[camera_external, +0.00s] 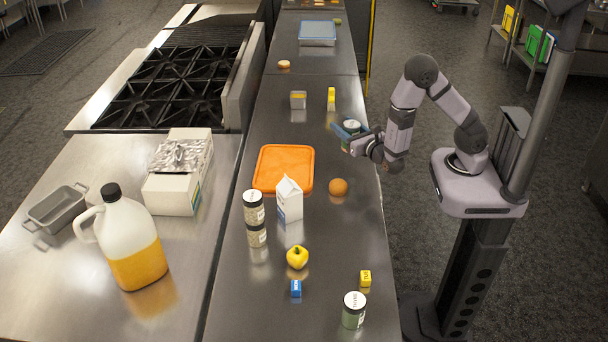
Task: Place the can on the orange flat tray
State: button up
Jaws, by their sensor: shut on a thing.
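The orange flat tray (282,167) lies empty on the steel counter, left of my gripper. My gripper (347,133) is near the right side of the counter, to the right of and farther back than the tray. It is shut on a small can (352,126), whose pale top shows between the blue-tinted fingers. Much of the can is hidden by the gripper. I cannot tell how far the can is above the counter.
An orange fruit (338,187) and a milk carton (289,200) stand near the tray's right and front sides. Stacked jars (254,208) stand in front of the tray. A small container (298,100) and a yellow box (331,97) are behind it.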

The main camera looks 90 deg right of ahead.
notch_tip(320, 180, down, 3)
jog(key=d+b, duration=0.1)
jog(key=b, duration=0.3)
notch_tip(320, 180, up, 7)
jog(key=n+t+y+b, duration=0.4)
jog(key=b, duration=0.1)
send_over(277, 163)
jog(key=shift+d+f+p, duration=0.1)
jog(key=shift+f+p, duration=0.7)
jog(key=shift+f, duration=4)
jog(key=shift+f, duration=0.2)
jog(key=o, duration=1.3)
